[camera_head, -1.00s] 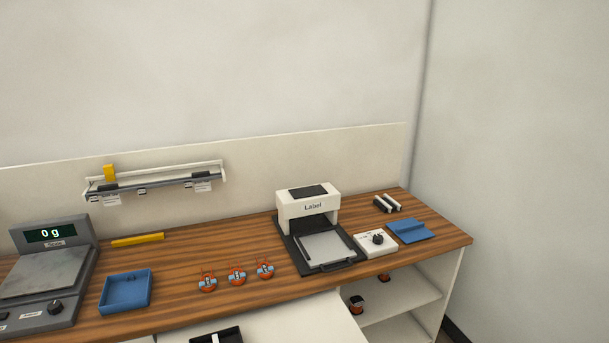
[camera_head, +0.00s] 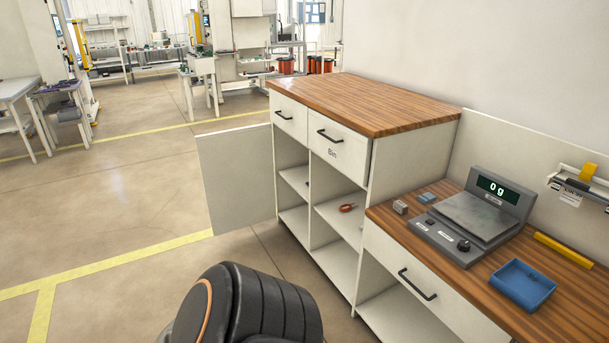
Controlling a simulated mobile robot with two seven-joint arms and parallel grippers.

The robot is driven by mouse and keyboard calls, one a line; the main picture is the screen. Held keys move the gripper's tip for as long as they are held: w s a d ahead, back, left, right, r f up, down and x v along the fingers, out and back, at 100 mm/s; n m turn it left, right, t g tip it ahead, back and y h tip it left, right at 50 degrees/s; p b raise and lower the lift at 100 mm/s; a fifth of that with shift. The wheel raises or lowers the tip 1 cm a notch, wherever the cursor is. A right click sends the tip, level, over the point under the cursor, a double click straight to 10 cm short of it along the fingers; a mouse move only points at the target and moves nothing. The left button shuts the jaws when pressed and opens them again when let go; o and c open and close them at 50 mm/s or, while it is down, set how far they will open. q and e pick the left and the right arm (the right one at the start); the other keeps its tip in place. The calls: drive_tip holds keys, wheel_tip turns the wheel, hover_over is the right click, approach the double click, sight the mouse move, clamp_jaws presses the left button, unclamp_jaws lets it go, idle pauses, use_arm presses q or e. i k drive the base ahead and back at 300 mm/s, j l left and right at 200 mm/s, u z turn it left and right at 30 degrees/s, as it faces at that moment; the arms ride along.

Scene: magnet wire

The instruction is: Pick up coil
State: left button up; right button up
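No coil shows clearly on the bench part in view. A small orange-red object (camera_head: 347,207) lies on a middle shelf of the open cabinet; it is too small to tell whether it is a coil. Neither of my grippers is in view. A black rounded part of my own arm with an orange ring shows at the bottom.
The scale (camera_head: 472,220) reads 0 g on the lower wooden bench, with a blue tray (camera_head: 522,284) and a yellow bar (camera_head: 563,250) right of it. The taller cabinet's wooden top (camera_head: 365,102) is bare. Its door (camera_head: 237,172) stands open. Open floor (camera_head: 130,195) lies left.

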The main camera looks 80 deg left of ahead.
sight(345, 207)
drive_tip(key=u, duration=2.2)
drive_tip(key=l+z, duration=0.15)
drive_tip(key=z, duration=1.55)
drive_tip(key=u, duration=1.75)
